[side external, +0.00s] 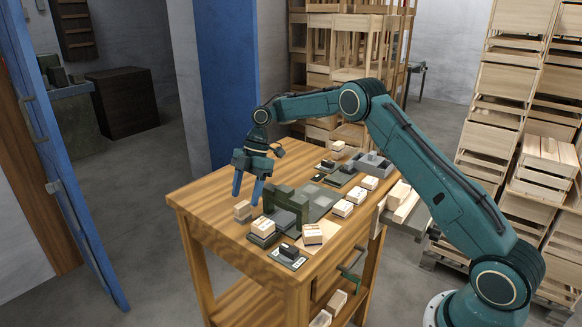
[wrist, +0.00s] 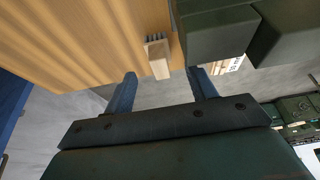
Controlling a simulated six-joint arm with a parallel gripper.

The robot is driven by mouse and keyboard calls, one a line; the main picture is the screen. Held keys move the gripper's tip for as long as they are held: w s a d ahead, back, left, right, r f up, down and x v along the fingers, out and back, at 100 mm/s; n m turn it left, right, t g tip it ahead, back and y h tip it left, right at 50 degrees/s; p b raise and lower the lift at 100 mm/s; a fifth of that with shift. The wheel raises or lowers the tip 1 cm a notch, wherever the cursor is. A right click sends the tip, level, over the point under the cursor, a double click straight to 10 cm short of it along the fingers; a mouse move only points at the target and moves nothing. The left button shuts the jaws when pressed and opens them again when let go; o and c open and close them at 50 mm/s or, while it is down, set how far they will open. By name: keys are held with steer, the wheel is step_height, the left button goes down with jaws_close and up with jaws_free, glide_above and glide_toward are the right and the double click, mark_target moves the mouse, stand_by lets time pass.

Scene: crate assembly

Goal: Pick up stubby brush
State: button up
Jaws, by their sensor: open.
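The stubby brush (wrist: 158,61) is a small pale wooden block with dark bristles at one end. In the wrist view it lies near the table's edge, ahead of and between my fingertips. In the side view what appears to be the same brush (side external: 242,209) sits near the table's front left edge. My gripper (side external: 247,192) is open, with two blue fingers pointing down just above the brush. The fingers also show in the wrist view (wrist: 163,75), spread apart with nothing held between them.
Dark green blocks (wrist: 215,38) stand close to the right of the brush. A green fixture (side external: 285,203) and several small boxes cover the middle and right of the wooden table (side external: 205,198). The table's left part is bare. Wooden crates (side external: 510,90) are stacked behind.

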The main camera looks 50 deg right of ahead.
mark_target(243, 204)
steer(key=shift+x, duration=2.55)
steer(key=c, duration=1.2)
steer(key=shift+o, duration=0.2)
steer(key=shift+r, duration=0.15)
steer(key=shift+r, duration=4.9)
